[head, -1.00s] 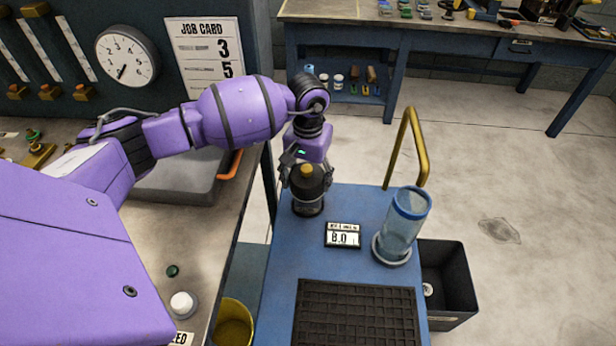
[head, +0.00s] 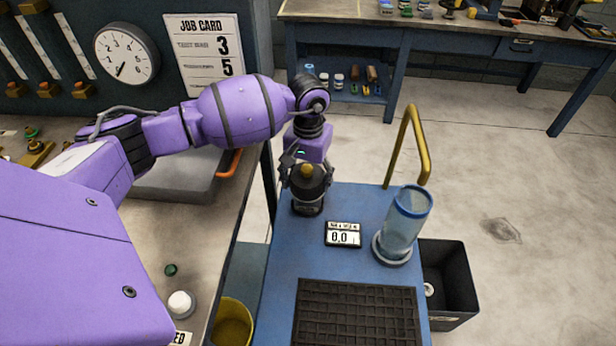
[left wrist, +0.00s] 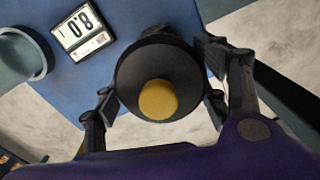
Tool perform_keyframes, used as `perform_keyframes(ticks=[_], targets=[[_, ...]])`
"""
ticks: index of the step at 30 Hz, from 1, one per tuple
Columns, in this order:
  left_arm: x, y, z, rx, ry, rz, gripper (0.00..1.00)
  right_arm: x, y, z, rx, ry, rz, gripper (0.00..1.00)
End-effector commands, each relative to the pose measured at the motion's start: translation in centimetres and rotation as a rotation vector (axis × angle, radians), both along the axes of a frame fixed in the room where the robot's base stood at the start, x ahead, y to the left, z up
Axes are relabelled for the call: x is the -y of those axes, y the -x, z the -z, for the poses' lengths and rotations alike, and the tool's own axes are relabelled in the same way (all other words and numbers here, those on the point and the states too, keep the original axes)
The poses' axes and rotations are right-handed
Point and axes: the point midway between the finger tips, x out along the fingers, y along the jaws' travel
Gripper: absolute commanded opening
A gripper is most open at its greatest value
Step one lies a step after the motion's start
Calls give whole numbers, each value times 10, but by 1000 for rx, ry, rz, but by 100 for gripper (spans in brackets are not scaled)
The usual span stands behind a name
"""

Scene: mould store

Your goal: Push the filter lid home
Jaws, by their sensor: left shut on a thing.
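The filter lid (head: 311,184) is round and black with a yellow knob on top. In the head view it sits over a dark cylindrical filter housing (head: 308,207) at the far left corner of the blue cart top (head: 350,200). My left gripper (head: 306,174) is over it from above, its fingers shut on the lid from both sides. The left wrist view looks down on the lid (left wrist: 133,75), the yellow knob and the fingers at either side. I cannot tell whether a gap remains between lid and housing. My right gripper is not in view.
A small readout (head: 343,235) and a clear blue-rimmed cylinder (head: 404,222) stand right of the housing. A black grid mat (head: 357,315) lies in front. A yellow handle (head: 420,150) rises behind; a black bin (head: 452,290) stands right of the cart.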

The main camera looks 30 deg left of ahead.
Motion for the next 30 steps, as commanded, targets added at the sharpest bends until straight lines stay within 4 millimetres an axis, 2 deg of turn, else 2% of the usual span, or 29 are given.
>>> perform_keyframes(ticks=[30], targets=[[0,-3,7,9,-1,-2,6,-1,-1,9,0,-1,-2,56]])
